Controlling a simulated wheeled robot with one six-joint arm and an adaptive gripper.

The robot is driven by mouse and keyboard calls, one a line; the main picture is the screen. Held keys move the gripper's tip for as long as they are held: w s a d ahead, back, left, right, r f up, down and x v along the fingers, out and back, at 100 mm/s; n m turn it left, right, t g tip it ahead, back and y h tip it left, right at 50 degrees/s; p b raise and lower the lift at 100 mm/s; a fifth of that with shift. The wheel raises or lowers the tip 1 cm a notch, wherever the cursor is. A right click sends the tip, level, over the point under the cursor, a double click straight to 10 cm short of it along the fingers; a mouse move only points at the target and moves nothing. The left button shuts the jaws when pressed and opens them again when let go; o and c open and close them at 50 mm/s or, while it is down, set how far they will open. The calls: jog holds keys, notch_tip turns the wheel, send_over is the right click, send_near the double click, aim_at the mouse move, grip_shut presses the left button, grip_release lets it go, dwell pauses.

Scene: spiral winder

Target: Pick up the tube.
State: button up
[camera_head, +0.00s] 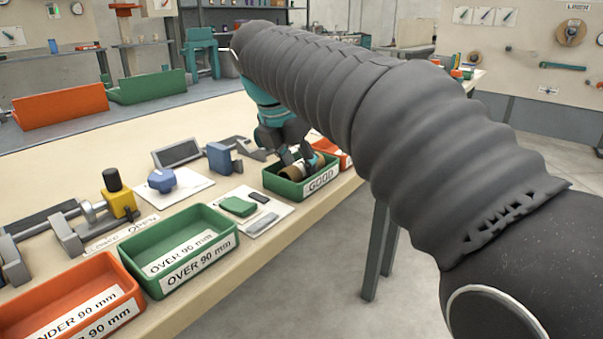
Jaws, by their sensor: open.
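A brown cardboard tube (304,168) lies in the small green tray marked GOOD (319,187), at the middle of the bench. My gripper (296,158) is open over this tray, with its dark fingers down beside the tube. The fingers partly cover the tube, and I cannot tell whether they touch it. My grey sleeved arm reaches across from the right.
A green tray marked OVER 90 mm (223,224) and an orange tray marked UNDER 90 mm (110,266) stand empty at the front left. A blue block (220,158), a yellow clamp (119,202) and an orange tray (345,158) sit nearby.

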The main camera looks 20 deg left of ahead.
jog(key=c, duration=0.5)
jog(key=shift+r, duration=0.1)
